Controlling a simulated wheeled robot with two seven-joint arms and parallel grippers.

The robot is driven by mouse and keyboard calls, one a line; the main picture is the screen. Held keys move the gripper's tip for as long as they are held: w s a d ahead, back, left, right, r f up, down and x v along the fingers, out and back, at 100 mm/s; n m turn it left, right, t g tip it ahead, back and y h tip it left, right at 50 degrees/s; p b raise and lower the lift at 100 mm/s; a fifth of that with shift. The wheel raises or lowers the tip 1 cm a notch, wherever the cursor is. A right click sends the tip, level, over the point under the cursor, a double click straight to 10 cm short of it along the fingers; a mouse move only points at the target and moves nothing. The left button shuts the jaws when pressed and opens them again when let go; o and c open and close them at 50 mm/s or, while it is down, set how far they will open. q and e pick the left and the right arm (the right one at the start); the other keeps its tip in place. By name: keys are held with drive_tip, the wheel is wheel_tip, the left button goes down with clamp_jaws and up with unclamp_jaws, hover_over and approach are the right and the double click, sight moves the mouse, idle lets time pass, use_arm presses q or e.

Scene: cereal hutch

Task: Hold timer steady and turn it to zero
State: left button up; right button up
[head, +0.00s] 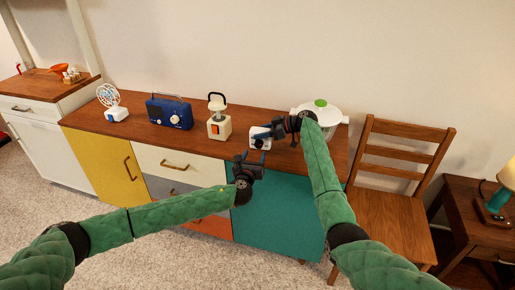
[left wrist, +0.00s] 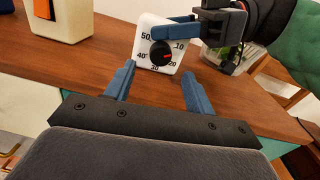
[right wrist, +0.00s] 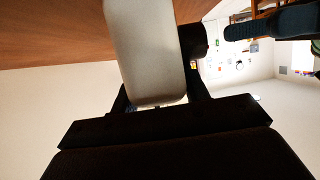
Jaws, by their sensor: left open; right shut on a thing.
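The timer (head: 260,138) is a small white block on the wooden hutch top, with a black dial on its front. In the left wrist view the timer (left wrist: 147,36) shows numbers around the dial (left wrist: 162,53), which has a red mark. My right gripper (head: 268,134) is shut on the timer at its upper right. In the right wrist view the timer's pale body (right wrist: 145,55) sits between the dark fingers. My left gripper (head: 252,160) is open and empty, in front of and below the timer. Its blue fingers (left wrist: 157,88) point toward the dial, apart from it.
On the hutch top (head: 190,138) stand a fan (head: 115,113), a blue radio (head: 169,113), a cream lantern-like item (head: 219,125) left of the timer, and a white pot with a green knob (head: 321,108) behind my right arm. A wooden chair (head: 395,200) stands at right.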

sight(258, 146)
use_arm(q)
drive_tip(key=shift+x, duration=3.05)
drive_tip(key=c, duration=1)
drive_tip(key=n, duration=0.2)
drive_tip(key=shift+s+f+n, duration=0.1)
drive_tip(key=shift+n, duration=1.8)
